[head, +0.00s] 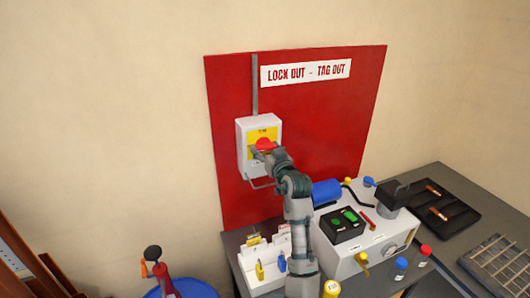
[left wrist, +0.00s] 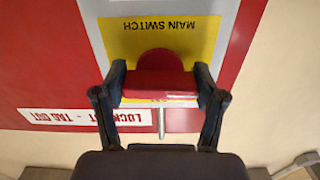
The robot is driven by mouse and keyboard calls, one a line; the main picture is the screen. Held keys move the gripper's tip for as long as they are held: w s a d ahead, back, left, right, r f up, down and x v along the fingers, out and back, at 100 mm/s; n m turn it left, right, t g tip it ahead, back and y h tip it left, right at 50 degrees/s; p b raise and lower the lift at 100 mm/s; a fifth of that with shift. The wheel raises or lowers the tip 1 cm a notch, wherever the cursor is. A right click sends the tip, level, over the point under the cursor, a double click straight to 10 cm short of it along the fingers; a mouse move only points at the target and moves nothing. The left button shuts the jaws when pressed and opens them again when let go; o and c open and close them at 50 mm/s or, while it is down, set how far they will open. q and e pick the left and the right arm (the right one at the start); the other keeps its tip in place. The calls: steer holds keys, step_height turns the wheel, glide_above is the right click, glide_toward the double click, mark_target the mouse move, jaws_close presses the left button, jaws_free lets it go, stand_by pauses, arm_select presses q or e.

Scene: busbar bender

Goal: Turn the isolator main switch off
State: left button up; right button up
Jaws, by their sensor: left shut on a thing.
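The isolator main switch is a pale grey box (head: 243,140) on the red lock-out board, with a yellow plate (head: 262,133) and a red knob (head: 265,143). In the left wrist view the yellow plate (left wrist: 112,38) reads "MAIN SWITCH" upside down. My left gripper (left wrist: 160,84) has one finger on each side of the red knob (left wrist: 158,80) and is shut on it. In the head view my left gripper (head: 268,152) reaches the front of the box and covers part of the knob. My right gripper is not in view.
The red board (head: 315,130) carries a "LOCK OUT - TAG OUT" sign (head: 306,72). A black tray (head: 445,215) lies at right.

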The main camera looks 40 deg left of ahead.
arm_select(q)
steer(key=shift+w+d+f+n, duration=0.1)
steer(key=shift+d+f+n, duration=0.05)
steer(key=shift+n, duration=0.25)
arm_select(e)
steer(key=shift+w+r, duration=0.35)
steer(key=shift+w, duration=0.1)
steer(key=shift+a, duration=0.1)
arm_select(q)
steer(key=o, duration=1.1)
steer(key=shift+o, duration=0.2)
steer(key=shift+d+r, duration=0.25)
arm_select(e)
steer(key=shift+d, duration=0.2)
arm_select(q)
steer(key=shift+s+d, duration=0.2)
steer(key=shift+d, duration=0.05)
steer(key=v, duration=1.1)
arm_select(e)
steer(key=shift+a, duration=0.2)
